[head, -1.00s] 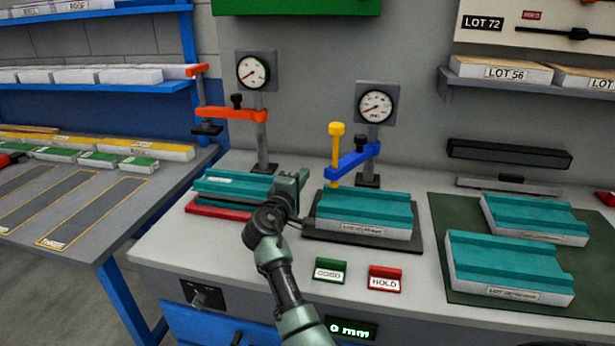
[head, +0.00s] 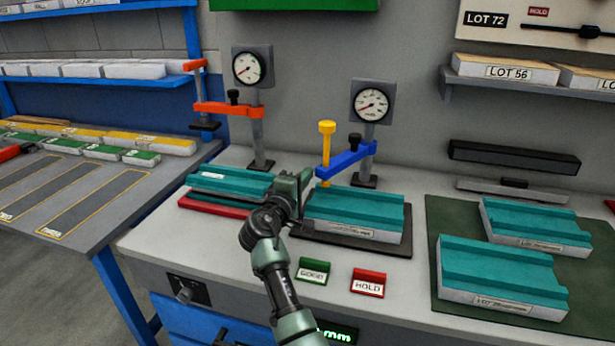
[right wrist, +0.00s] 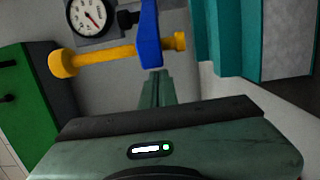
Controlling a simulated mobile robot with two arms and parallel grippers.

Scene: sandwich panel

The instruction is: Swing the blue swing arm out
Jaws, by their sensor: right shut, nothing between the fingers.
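The blue swing arm (head: 345,159) sits on the right-hand gauge stand and reaches forward and left over the back of a teal-topped panel (head: 355,208). A yellow post (head: 326,145) stands at its free end. My right gripper (head: 304,176) is shut and empty, just left of the yellow post and low near the panel's left end. In the right wrist view the closed fingers (right wrist: 157,77) point toward the blue arm (right wrist: 149,38) and the yellow post (right wrist: 100,60). I cannot tell whether they touch. My left gripper is not in view.
An orange arm (head: 228,109) on the left gauge stand is above another teal panel (head: 228,182). A green sign (head: 313,271) and a red HOLD sign (head: 368,282) stand in front. Two teal panels lie on a green mat (head: 447,300) at the right.

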